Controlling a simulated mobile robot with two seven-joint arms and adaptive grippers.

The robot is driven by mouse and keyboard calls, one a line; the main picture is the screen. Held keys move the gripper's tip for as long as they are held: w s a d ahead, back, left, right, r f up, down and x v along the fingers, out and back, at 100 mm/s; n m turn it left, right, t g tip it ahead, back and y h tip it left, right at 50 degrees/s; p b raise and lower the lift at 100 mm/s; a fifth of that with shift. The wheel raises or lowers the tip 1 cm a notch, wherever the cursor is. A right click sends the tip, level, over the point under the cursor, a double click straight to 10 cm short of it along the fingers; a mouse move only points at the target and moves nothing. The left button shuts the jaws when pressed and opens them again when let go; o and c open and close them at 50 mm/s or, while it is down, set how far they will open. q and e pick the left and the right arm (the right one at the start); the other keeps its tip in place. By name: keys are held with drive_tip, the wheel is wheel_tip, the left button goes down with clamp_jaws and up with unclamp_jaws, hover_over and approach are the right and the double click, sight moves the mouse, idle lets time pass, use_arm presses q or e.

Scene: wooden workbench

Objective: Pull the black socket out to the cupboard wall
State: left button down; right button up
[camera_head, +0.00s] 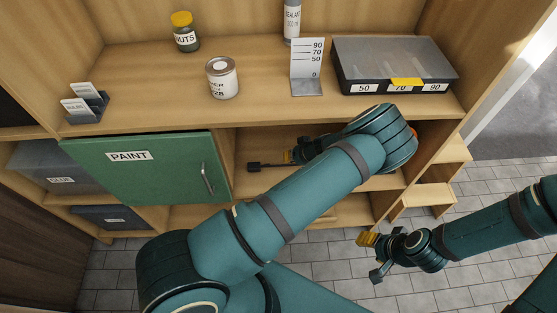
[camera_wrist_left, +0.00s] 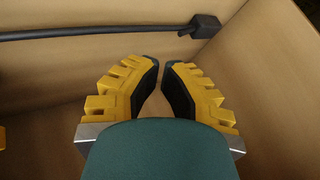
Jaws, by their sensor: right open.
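In the left wrist view a small black block, the socket (camera_wrist_left: 205,25), sits near a wooden corner at the upper right. A black cable (camera_wrist_left: 90,33) runs from it to the left edge. My left gripper (camera_wrist_left: 161,66) is below the cable, apart from both. Its yellow fingers are empty, with a narrow gap between the dark tips. In the head view my left gripper (camera_head: 288,156) is inside the open cupboard compartment (camera_head: 260,145), partly hidden by my arm. My right gripper (camera_head: 366,239) is open and empty over the floor, in front of the cupboard.
A green PAINT door (camera_head: 150,175) stands left of the compartment. The shelf above (camera_head: 260,60) bears a tin (camera_head: 222,80), a jar (camera_head: 185,35), a white scale (camera_head: 307,65) and a grey-lidded case (camera_head: 393,65). Wooden steps (camera_head: 420,198) stand at the right. The tiled floor (camera_head: 460,265) is clear.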

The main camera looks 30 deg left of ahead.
sight(256, 163)
use_arm(q)
drive_tip(key=b+x, duration=0.2)
drive_tip(key=x, duration=0.7)
drive_tip(key=shift+s+a+f, duration=0.15)
drive_tip(key=shift+a+f, duration=0.1)
drive_tip(key=shift+f, duration=0.05)
drive_tip(key=shift+s+a+r, duration=0.2)
drive_tip(key=shift+s+a, duration=0.4)
drive_tip(key=shift+a, duration=0.35)
drive_tip(key=shift+s+a, duration=0.35)
drive_tip(key=shift+a, duration=0.15)
use_arm(e)
drive_tip(key=shift+w+f, duration=0.25)
drive_tip(key=shift+f, duration=0.9)
use_arm(q)
drive_tip(key=shift+s+a, duration=0.3)
drive_tip(key=shift+a, duration=0.15)
drive_tip(key=s+a, duration=0.2)
drive_tip(key=a, duration=0.1)
drive_tip(key=shift+a, duration=0.15)
drive_tip(key=shift+w, duration=0.1)
use_arm(e)
drive_tip(key=shift+s+a, duration=0.3)
drive_tip(key=shift+a, duration=0.2)
drive_tip(key=shift+s+a, duration=0.3)
drive_tip(key=shift+a, duration=0.2)
use_arm(q)
drive_tip(key=shift+w+d, duration=0.1)
drive_tip(key=shift+d, duration=0.15)
